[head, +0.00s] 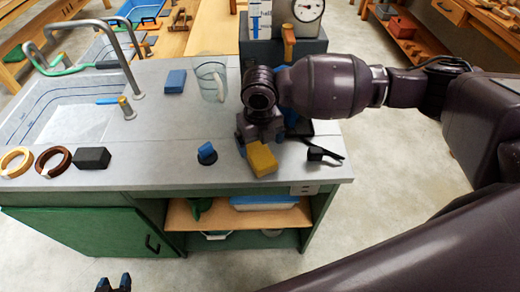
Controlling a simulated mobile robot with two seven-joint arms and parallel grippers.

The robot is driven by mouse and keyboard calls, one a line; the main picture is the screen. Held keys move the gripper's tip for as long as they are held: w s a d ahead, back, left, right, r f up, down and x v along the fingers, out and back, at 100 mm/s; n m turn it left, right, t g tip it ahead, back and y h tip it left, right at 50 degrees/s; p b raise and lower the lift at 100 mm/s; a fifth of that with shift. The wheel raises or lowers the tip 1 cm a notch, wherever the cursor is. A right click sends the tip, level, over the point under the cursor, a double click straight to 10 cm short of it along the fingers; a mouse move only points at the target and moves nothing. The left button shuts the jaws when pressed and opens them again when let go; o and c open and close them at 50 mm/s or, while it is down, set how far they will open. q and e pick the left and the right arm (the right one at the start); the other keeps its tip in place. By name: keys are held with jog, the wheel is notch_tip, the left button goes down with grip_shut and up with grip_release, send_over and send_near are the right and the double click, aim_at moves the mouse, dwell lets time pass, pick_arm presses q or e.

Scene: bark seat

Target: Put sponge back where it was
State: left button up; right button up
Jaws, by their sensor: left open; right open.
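A yellow block that looks like a sponge (263,160) lies on the grey counter (150,130) near its front edge. My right gripper (259,141) points down right behind the yellow sponge, with its jaws open. Whether a finger touches the sponge cannot be told. A blue block (175,81), possibly another sponge, lies further back beside a clear jug. My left gripper (114,283) shows only its blue fingertips at the bottom edge, open, empty and well away from the counter.
A sink (60,104) with a curved tap is at the left. Two rings and a dark block (92,158) lie at the front left. A blue-topped dark round item (207,153) and a black-handled tool (318,153) flank the sponge. A clear jug (211,80) stands behind.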

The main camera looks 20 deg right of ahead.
aim_at(259, 156)
notch_tip(259, 156, up, 7)
dwell(0.3)
dwell(0.5)
jog(key=s+a+f+m+t+y, duration=0.1)
jog(key=s+a+f+m+y, duration=0.2)
jog(key=s+m, duration=0.4)
jog(key=s+a+f+m+t+y, duration=0.1)
jog(key=s+a+f+m, duration=0.1)
jog(key=s+f+m, duration=0.45)
jog(key=s+d+f+m+t+h, duration=0.1)
jog(key=s+d+m+h, duration=0.2)
jog(key=s+d+m, duration=0.55)
jog(key=s+d+f+m+t+h, duration=0.15)
jog(key=s+d+m, duration=0.25)
jog(key=d+m, duration=0.85)
jog(key=w+a+f+m+t, duration=0.1)
jog(key=w+a+f+t, duration=0.1)
jog(key=w+f+t, duration=0.5)
notch_tip(259, 156, down, 4)
jog(key=shift+w+a+r+m, duration=0.25)
jog(key=shift+w+a+m, duration=0.1)
jog(key=shift+a, duration=0.05)
